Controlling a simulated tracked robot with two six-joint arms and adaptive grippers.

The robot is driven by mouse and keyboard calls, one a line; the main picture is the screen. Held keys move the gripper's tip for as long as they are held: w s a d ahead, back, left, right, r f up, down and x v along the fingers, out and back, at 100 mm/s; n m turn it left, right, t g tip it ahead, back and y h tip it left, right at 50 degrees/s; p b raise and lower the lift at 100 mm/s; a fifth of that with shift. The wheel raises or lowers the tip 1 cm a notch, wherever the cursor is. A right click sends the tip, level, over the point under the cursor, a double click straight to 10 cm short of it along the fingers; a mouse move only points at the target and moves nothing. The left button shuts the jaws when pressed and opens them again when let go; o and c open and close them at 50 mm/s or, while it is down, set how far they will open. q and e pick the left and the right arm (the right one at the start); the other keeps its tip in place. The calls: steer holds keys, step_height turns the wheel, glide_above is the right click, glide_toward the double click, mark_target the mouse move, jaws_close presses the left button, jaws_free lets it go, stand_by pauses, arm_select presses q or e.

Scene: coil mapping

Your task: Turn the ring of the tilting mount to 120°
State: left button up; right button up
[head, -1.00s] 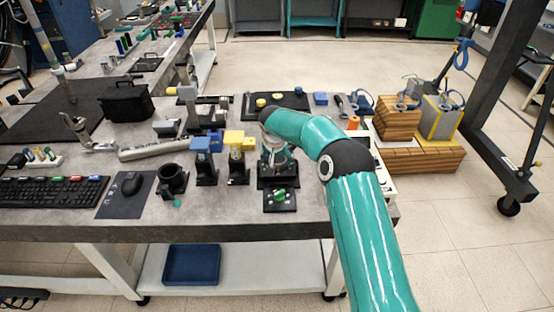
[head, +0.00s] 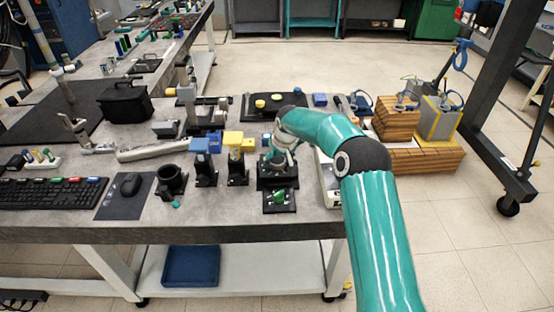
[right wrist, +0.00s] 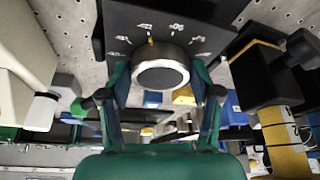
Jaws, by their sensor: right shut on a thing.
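The tilting mount (head: 277,182) stands near the front edge of the bench, a dark block under my right gripper (head: 280,158). In the right wrist view its ring (right wrist: 160,74) is a round metal knob with a dark face, set against a black scale plate (right wrist: 205,14) with white marks. An orange mark (right wrist: 151,40) stands at the ring's top, slightly left of centre. The numbers are too small to read surely. My right gripper (right wrist: 160,80) is shut on the ring, one finger on each side. My left gripper is out of view.
A yellow-topped holder (head: 236,158) and a blue-topped holder (head: 205,160) stand close to the mount's left, with a black cup (head: 172,179) beyond. A small plate with a green part (head: 279,199) lies in front. A white box (head: 329,182) stands at the right.

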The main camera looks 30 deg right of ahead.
steer(key=shift+w+r, duration=0.1)
steer(key=o, duration=1.1)
steer(key=shift+o, duration=0.2)
steer(key=v, duration=1.1)
steer(key=shift+s+r, duration=0.3)
steer(key=shift+a, duration=0.1)
